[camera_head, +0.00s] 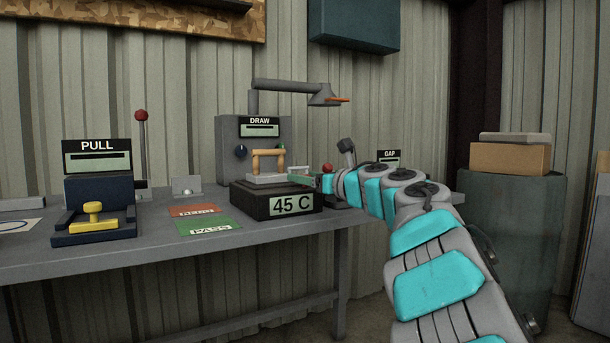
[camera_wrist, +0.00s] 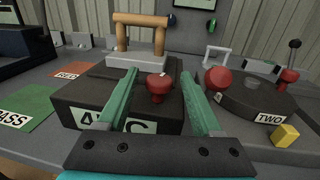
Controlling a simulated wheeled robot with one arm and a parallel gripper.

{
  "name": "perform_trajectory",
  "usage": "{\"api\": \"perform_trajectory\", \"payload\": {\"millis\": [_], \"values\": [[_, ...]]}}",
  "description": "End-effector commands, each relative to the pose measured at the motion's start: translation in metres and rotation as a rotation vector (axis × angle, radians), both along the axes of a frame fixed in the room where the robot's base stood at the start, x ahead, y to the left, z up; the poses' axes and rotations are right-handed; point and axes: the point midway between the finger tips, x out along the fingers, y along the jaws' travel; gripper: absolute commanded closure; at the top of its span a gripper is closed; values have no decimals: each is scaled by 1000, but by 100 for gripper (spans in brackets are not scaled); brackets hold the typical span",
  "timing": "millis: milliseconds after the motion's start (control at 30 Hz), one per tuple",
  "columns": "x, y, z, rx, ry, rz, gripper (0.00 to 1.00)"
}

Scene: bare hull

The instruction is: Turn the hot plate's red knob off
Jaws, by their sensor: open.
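The hot plate (camera_wrist: 80,108) is a dark box on the bench. In the head view its front (camera_head: 250,204) carries a display reading 45 C. Its red knob (camera_wrist: 158,88) has a small pale mark on top, towards the upper right. My gripper (camera_wrist: 159,76) is open, with one green finger on each side of the knob; I cannot tell whether either finger touches it. In the head view my gripper (camera_head: 303,178) is at the hot plate's right end and the knob is hidden.
A grey block with a wooden handle (camera_wrist: 140,20) sits on the hot plate. To the right are a red ball (camera_wrist: 218,79), a dark base labelled TWO (camera_wrist: 255,98) and a yellow block (camera_wrist: 286,135). Red and green cards (camera_head: 210,226) lie left of the hot plate.

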Motion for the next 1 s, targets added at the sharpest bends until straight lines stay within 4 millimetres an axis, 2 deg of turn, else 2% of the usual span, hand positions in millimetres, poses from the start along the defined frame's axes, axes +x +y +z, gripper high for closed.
{"api": "perform_trajectory", "payload": {"millis": [367,900,967,1000], "values": [[4,6,1,0,-3,1,33],[5,6,0,0,-1,1,94],[5,6,0,0,-1,1,100],[4,6,0,0,-1,1,100]]}}
